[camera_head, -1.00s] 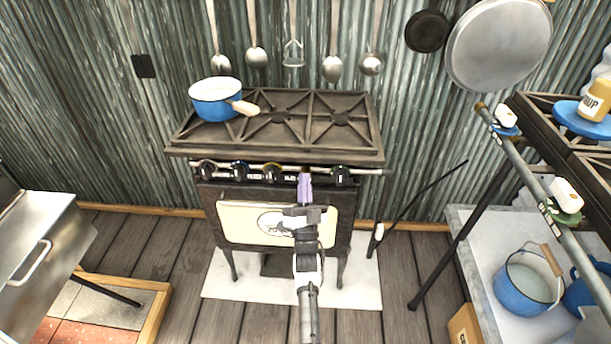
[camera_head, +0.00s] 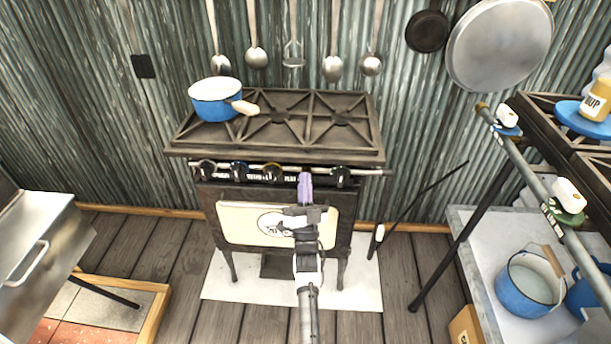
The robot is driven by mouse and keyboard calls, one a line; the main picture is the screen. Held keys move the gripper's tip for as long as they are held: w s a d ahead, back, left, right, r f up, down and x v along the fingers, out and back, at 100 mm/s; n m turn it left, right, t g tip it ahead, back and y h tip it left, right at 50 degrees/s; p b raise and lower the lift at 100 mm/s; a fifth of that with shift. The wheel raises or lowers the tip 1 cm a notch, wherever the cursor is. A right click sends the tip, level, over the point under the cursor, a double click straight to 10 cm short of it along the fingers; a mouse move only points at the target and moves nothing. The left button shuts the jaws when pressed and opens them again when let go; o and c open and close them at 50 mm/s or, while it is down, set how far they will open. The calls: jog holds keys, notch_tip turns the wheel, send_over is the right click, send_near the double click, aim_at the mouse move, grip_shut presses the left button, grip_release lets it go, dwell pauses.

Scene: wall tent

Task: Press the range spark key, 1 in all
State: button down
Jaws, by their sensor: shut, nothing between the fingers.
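The range (camera_head: 193,150) stands against the back wall, with a row of knobs along its front panel. The fingers and arm cover that part of the panel, and I cannot make out the spark key. Whether the fingertips touch the panel cannot be told.
A blue pot (camera_head: 214,100) sits on the range's left burner, its handle pointing right. A towel-rail-like bar runs along the range front. A counter with a blue bucket (camera_head: 527,283) is at right. A steel cabinet (camera_head: 35,240) is at left. A poker (camera_head: 420,205) leans right of the range.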

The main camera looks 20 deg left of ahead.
jog(key=shift+d+f+h, duration=0.15)
jog(key=shift+f+h, duration=0.25)
jog(key=shift+f, duration=1.1)
jog(key=shift+g+y, duration=0.3)
jog(key=shift+s+d+p, duration=0.2)
jog(key=shift+s, duration=0.6)
jog(key=shift+s+d+p, duration=0.15)
jog(key=shift+s, duration=0.7)
jog(key=shift+s+d+p, duration=0.2)
jog(key=shift+s, duration=0.6)
